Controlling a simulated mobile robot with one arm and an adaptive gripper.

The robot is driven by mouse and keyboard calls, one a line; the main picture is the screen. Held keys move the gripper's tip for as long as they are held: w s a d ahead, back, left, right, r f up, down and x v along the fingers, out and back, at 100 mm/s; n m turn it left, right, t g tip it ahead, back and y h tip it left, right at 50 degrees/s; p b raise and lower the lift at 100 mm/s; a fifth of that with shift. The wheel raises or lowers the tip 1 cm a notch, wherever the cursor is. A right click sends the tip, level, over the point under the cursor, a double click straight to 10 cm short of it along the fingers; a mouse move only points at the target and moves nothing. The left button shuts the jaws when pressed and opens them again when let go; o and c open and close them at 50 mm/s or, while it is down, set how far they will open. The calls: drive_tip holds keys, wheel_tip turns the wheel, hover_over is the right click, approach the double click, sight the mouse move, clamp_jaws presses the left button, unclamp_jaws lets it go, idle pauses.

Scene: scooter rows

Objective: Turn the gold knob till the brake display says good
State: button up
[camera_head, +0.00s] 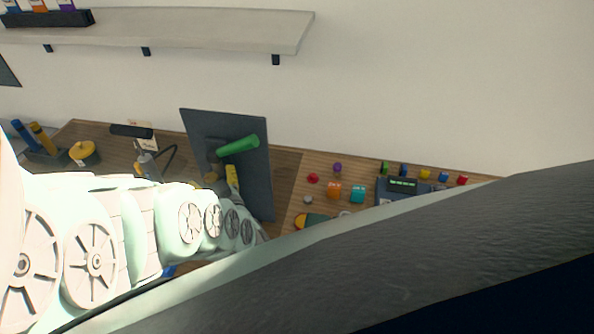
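A small gold-coloured part (211,177) shows low in front of an upright dark panel (258,185); it is partly covered, and I cannot tell whether it is the gold knob. A dark device (384,189) on the right of the bench has a small lit greenish display (403,183); its text is too small to read, and I cannot tell whether it is the brake display. My pale arm crosses from the lower left towards the panel's foot. I cannot make out my gripper or its fingers at the arm's end.
A green handle grip (238,145) and a yellow part (232,177) stick out by the panel. Several small coloured blocks lie on the wooden bench (292,181) at right. A yellow round object (83,151) stands left. A shelf (200,28) hangs above. A large dark surface blocks the lower right.

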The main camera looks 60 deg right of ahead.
drive_tip(key=c, duration=1.1)
drive_tip(key=shift+c, duration=0.2)
drive_tip(key=shift+h, duration=0.3)
drive_tip(key=m+g+h+p, duration=0.2)
drive_tip(key=m+h, duration=0.1)
drive_tip(key=h, duration=0.1)
drive_tip(key=shift+a+g, duration=0.15)
drive_tip(key=shift+g, duration=0.25)
drive_tip(key=shift+w+m+g+h, duration=0.1)
drive_tip(key=shift+m+g+h, duration=1.3)
drive_tip(key=shift+m+g, duration=0.15)
drive_tip(key=o, duration=1.2)
